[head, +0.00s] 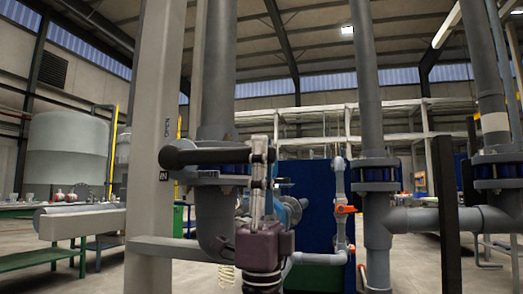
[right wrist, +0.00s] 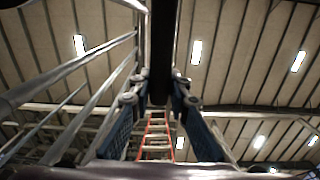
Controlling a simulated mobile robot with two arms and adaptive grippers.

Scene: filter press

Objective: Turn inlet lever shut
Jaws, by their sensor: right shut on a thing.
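The inlet lever (head: 210,156) is a dark bar lying about level in the head view, in front of a grey vertical pipe. Its thick left end is beside a pale post marked "OPEN" and "IN" (head: 163,175). My right gripper (head: 261,150) comes up from below, its fingers upright at the lever's right end, shut on it. In the right wrist view the lever (right wrist: 161,45) is a dark bar running up from between the two blue-sided fingers (right wrist: 160,100). The exact contact is hard to see. My left gripper is not in view.
The pale post (head: 150,90) stands close on the left. More grey pipes with blue flanges (head: 377,172) and orange-handled valves (head: 345,209) stand to the right. A blue panel (head: 308,215) is behind. A tank (head: 68,148) and green-framed benches are farther left.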

